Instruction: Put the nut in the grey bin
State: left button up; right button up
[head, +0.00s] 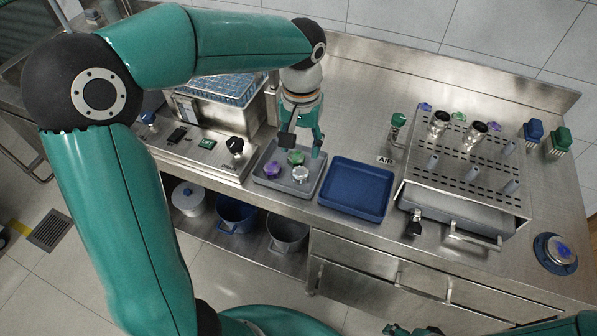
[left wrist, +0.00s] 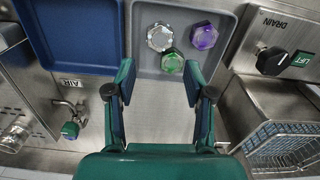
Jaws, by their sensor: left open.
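A silver hex nut (head: 300,174), a green hex piece (head: 296,157) and a purple hex piece (head: 272,170) lie in a shallow grey tray (head: 262,182) on the steel counter. The left wrist view shows the silver nut (left wrist: 160,37), the green piece (left wrist: 172,61) and the purple piece (left wrist: 204,35) close together. My left gripper (head: 302,143) is open and empty, pointing down above the tray's back part. In the left wrist view its spread fingers (left wrist: 158,80) stand short of the three pieces. A grey bin (head: 288,234) stands on the shelf under the counter.
A blue tray (head: 356,190) lies right of the grey tray. A slotted steel rack (head: 460,165) stands at right; a basket bath (head: 228,90) stands behind left. An air tap (head: 396,128) stands behind the blue tray.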

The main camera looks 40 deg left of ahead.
aim_at(300, 173)
pick_arm(q)
notch_tip(300, 173, down, 9)
jog(key=shift+s+f+p, duration=0.1)
jog(key=shift+p, duration=0.4)
jog(key=c, duration=1)
